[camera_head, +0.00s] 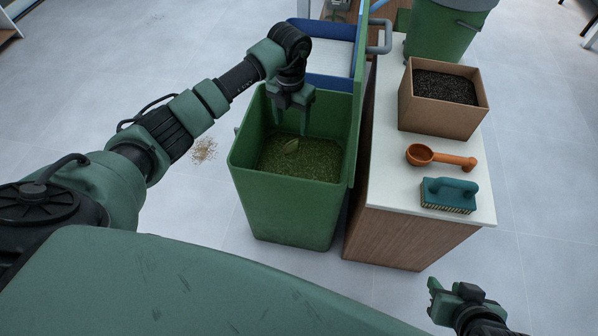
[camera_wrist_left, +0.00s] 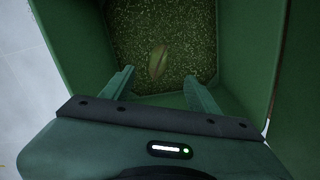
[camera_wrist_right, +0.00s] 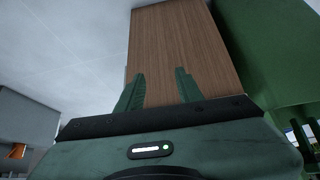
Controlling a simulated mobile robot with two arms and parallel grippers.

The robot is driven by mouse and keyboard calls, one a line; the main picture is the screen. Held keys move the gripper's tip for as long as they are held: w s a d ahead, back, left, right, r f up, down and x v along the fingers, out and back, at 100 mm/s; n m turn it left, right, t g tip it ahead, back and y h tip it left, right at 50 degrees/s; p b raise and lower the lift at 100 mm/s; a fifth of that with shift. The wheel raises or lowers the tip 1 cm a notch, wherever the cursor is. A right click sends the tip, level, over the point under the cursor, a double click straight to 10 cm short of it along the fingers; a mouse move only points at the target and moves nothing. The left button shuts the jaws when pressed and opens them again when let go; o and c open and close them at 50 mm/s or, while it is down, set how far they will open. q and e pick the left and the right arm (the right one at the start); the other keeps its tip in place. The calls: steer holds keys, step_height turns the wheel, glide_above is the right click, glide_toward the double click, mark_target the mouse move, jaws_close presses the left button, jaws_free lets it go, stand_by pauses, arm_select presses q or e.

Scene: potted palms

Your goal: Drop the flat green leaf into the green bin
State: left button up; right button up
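The flat green leaf (camera_head: 290,146) lies inside the green bin (camera_head: 292,207), on the green clippings that cover its inside. It also shows in the left wrist view (camera_wrist_left: 158,62), below and between the fingertips and apart from them. My left gripper (camera_head: 290,122) is over the bin's opening, pointing down, with its fingers apart and nothing between them. My right gripper (camera_wrist_right: 160,88) is open and empty; in the head view it is low at the right, in front of the wooden counter.
The white-topped counter (camera_head: 385,205) stands right beside the bin. On it are a cardboard box of dark soil (camera_head: 443,115), an orange scoop (camera_head: 440,158) and a teal brush (camera_head: 448,194). A blue bin (camera_head: 330,70) is behind. Crumbs (camera_head: 204,150) lie on the floor at left.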

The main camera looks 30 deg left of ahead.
arm_select(q)
step_height(320, 180, up, 8)
steer(key=p, duration=0.1)
steer(key=shift+p, duration=0.4)
arm_select(e)
steer(key=s+d+f+g, duration=0.1)
steer(key=s+d+g, duration=0.1)
steer(key=s, duration=0.4)
steer(key=shift+g+h, duration=0.4)
steer(key=shift+g, duration=0.2)
arm_select(q)
steer(key=shift+f, duration=0.15)
arm_select(e)
steer(key=shift+s+a, duration=0.1)
